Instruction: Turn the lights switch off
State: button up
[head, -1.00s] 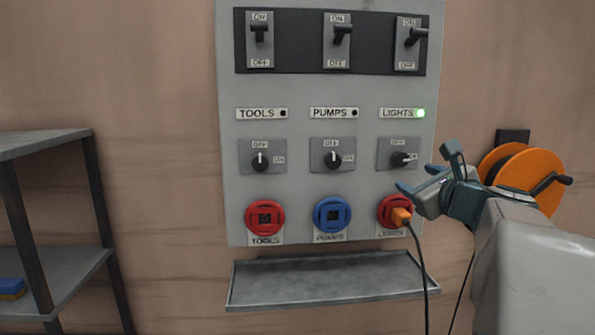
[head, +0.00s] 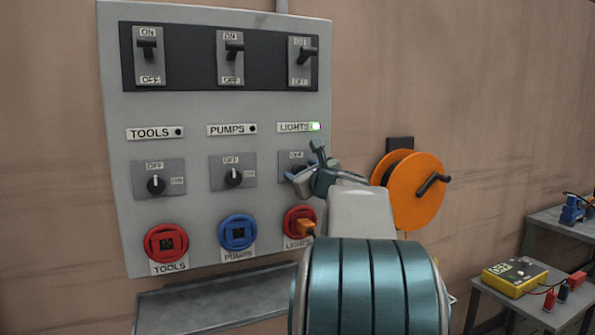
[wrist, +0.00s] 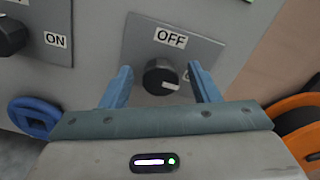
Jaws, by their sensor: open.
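The lights switch (wrist: 162,78) is a black rotary knob on a grey plate marked OFF at its top. In the wrist view its white mark points right, toward a label partly hidden by a finger. In the head view the lights plate (head: 291,157) is partly covered by my gripper (head: 305,167). The small lamp (head: 315,127) by the LIGHTS label glows green. In the wrist view my gripper (wrist: 160,88) is open, with one blue finger on each side of the knob. I cannot tell whether the fingers touch it.
The tools knob (head: 156,185) and pumps knob (head: 234,178) sit to the left. An orange plug (head: 305,228) is in the red lights socket below. An orange cable reel (head: 412,190) hangs close on the right. A grey shelf (head: 215,297) lies under the panel.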

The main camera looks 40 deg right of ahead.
jog(key=shift+w+d, duration=0.1)
jog(key=shift+w, duration=0.2)
jog(key=c, duration=1)
jog(key=shift+o, duration=0.2)
